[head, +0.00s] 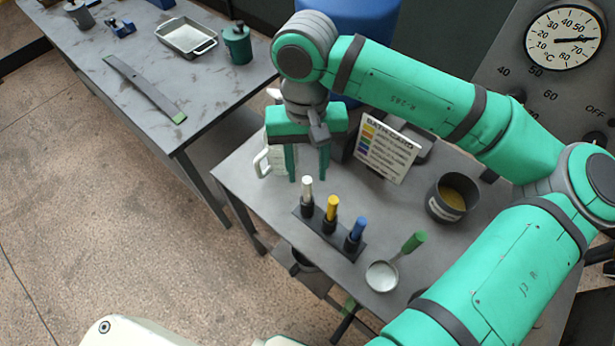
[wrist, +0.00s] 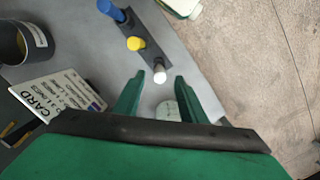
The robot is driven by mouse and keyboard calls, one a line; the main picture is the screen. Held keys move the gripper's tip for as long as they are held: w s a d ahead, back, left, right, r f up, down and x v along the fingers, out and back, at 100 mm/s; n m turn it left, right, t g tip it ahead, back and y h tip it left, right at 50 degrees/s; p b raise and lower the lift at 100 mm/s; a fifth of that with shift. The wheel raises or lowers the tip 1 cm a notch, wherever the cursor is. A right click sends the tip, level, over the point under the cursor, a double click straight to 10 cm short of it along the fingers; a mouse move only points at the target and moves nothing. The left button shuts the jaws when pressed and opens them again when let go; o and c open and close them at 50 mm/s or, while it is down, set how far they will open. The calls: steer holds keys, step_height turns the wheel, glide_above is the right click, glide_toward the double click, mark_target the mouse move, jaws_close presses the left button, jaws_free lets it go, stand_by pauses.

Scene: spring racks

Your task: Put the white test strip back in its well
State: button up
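The white test strip (head: 307,188) stands upright at the left end of the dark rack (head: 328,238), its lower part hidden in the black well holder (head: 307,208). It also shows in the wrist view (wrist: 159,77). Yellow (head: 331,207) and blue (head: 357,229) strips stand in the other holders. My gripper (head: 308,176) points down just behind and above the white strip. Its two fingers are apart with nothing visibly held between them. In the wrist view (wrist: 160,82) the white top appears between the fingertips; whether they touch it cannot be told.
A bath card (head: 388,151) stands behind, right of my gripper. A dark pot (head: 452,198) with yellow contents and a green-handled ladle (head: 383,274) are on the right. A white jug (head: 262,161) stands on the left. The table's front edge is close to the rack.

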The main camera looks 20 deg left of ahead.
step_height(320, 180, up, 6)
steer(key=shift+w+a, duration=0.15)
steer(key=shift+w, duration=0.15)
stand_by(0.6)
